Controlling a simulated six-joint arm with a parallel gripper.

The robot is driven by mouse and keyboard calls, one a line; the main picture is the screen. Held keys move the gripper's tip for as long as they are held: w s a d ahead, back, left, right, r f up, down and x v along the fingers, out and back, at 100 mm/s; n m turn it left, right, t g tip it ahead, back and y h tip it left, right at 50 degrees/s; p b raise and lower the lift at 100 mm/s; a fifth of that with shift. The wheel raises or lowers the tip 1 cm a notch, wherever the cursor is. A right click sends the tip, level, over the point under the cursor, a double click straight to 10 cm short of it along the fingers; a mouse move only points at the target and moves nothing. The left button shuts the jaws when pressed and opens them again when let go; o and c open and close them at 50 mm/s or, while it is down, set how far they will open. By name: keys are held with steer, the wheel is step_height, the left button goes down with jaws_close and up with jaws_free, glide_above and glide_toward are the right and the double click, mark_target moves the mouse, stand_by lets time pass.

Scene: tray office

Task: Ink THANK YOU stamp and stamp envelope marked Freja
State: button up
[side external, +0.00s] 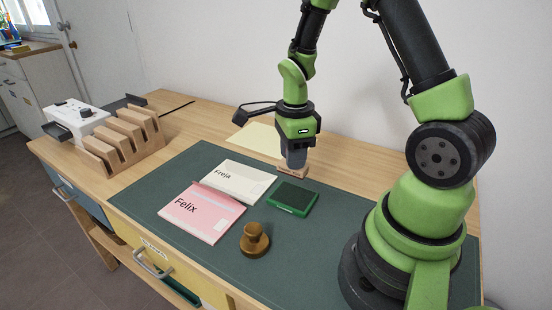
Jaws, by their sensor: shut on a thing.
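My gripper (296,158) points straight down and is shut on a stamp with a flat wooden base (293,172). The fingers hide its upper part, and no lettering on it can be read. The stamp is at the back of the mat, behind the ink pad; I cannot tell whether it touches the surface. The green ink pad (293,197) lies open with its dark face up. The cream envelope marked Freja (240,183) lies flat to the left of the pad. No stamp print can be made out on it.
A pink envelope marked Felix (202,212) lies directly in front of the Freja one. A round brown wooden stamp (255,238) stands in front of the pad. The green mat (150,187) has free room. A wooden slotted rack (125,138) and white device (75,117) stand left.

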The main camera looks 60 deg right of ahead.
steer(key=shift+s+d+f, duration=0.1)
steer(key=shift+d+f, duration=0.15)
steer(key=shift+f, duration=2.8)
steer(key=shift+f, duration=0.55)
steer(key=shift+r, duration=3.55)
steer(key=w+a+f, duration=0.1)
steer(key=w+a, duration=0.1)
steer(key=w, duration=0.7)
steer(key=w+a, duration=0.2)
steer(key=w, duration=0.7)
steer(key=shift+s+a+f, duration=0.1)
steer(key=shift+a+f, duration=0.05)
steer(key=shift+f, duration=1.35)
steer(key=shift+a+f, duration=0.1)
steer(key=shift+f, duration=1.35)
